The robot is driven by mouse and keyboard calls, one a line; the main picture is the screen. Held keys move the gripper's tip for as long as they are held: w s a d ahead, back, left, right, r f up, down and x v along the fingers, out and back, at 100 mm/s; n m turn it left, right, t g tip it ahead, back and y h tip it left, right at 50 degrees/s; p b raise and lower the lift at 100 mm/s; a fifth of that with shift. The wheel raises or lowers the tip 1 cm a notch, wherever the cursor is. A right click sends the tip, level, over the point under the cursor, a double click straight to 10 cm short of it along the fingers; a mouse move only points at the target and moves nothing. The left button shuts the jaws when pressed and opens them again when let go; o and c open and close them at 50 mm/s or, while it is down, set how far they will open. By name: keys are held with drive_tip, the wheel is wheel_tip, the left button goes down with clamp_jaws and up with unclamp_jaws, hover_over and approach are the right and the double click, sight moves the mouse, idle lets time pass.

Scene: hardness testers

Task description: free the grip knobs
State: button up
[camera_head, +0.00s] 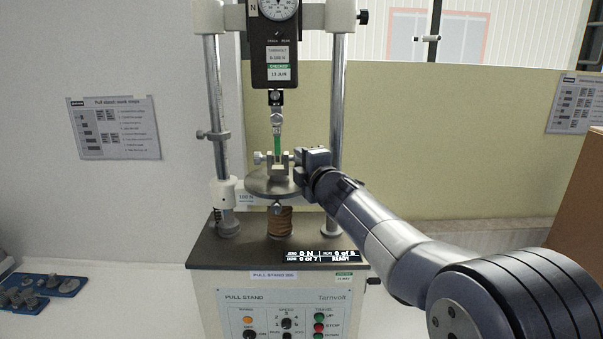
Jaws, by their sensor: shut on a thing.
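The lower grip (277,172) stands on a round metal plate (262,188) in the middle of the pull stand. Its left grip knob (259,157) sticks out to the left and is clear of my gripper. My gripper (299,160) reaches in from the right and is shut at the right side of the lower grip, where the right grip knob sits. That knob is hidden by the jaws. A green strip (278,144) runs upright from the lower grip to the upper grip (277,119), which hangs below the force gauge (275,50).
Steel columns stand left (217,110) and right (338,90) of the grips, the right one close behind my arm. The control panel (285,312) is below. Blue trays with metal parts (25,292) lie at far left. A brown box (578,210) is at right.

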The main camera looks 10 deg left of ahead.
drive_tip(key=shift+f+n+t+y+b, duration=0.4)
drive_tip(key=shift+f+t+y+b, duration=0.1)
drive_tip(key=shift+b, duration=3.1)
drive_tip(key=shift+r+t+b, duration=0.2)
drive_tip(key=shift+t+b, duration=0.1)
drive_tip(key=shift+b, duration=0.75)
drive_tip(key=o, duration=1)
drive_tip(key=shift+r+p, duration=0.35)
drive_tip(key=shift+p, duration=1.6)
drive_tip(key=g+p, duration=0.1)
drive_tip(key=p, duration=0.4)
drive_tip(key=m+g+h+p, duration=0.1)
drive_tip(key=p, duration=0.5)
drive_tip(key=shift+r, duration=0.3)
